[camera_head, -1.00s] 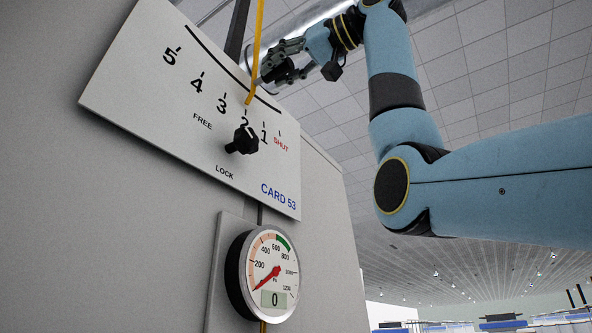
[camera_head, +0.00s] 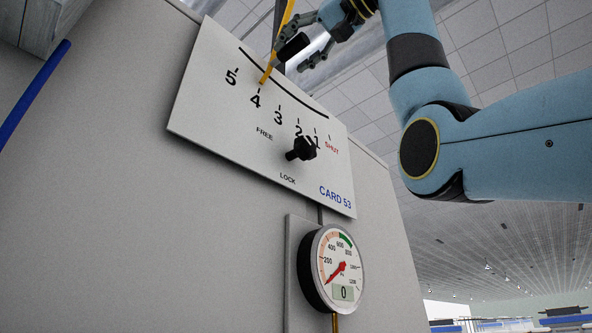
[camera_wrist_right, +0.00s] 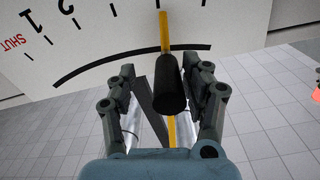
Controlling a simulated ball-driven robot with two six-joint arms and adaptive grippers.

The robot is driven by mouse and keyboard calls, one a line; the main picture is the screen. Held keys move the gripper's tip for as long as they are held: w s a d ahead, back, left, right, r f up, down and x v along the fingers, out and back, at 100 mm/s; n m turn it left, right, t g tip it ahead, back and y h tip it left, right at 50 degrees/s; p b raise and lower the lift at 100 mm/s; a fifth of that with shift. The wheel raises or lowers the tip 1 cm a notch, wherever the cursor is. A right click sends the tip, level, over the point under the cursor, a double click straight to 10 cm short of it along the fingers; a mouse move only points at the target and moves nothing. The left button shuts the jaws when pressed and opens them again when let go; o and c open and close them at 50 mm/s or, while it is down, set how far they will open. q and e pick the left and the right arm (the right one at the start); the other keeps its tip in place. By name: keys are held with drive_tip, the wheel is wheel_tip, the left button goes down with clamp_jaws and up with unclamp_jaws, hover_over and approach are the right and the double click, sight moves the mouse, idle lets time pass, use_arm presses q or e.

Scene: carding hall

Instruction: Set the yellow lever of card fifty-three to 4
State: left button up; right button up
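The yellow lever (camera_head: 270,70) crosses the scale plate's upper edge, its yellow end beside the mark of 4. In the right wrist view, the yellow bar (camera_wrist_right: 165,35) reaches the plate, with a black grip (camera_wrist_right: 170,85) on its near part. The white scale plate (camera_head: 225,150) reads CARD 53, with numbers 5 to 1 and SHUT. My right gripper (camera_head: 305,45) is at the lever; in the wrist view (camera_wrist_right: 165,100) its fingers stand apart on either side of the black grip, with gaps visible. My left gripper is not in view.
A black knob (camera_head: 302,148) sits on the plate near FREE and LOCK; I cannot tell which it points to. Below, a round gauge (camera_head: 340,268) shows 0. A blue bar (camera_head: 35,95) is at the left. Open hall lies to the right.

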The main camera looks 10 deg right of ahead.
drive_tip(key=shift+s+r, duration=0.15)
drive_tip(key=shift+r, duration=0.05)
drive_tip(key=v, duration=1.1)
drive_tip(key=shift+s+d+f, duration=0.2)
drive_tip(key=shift+s+d, duration=0.05)
drive_tip(key=shift+s, duration=0.05)
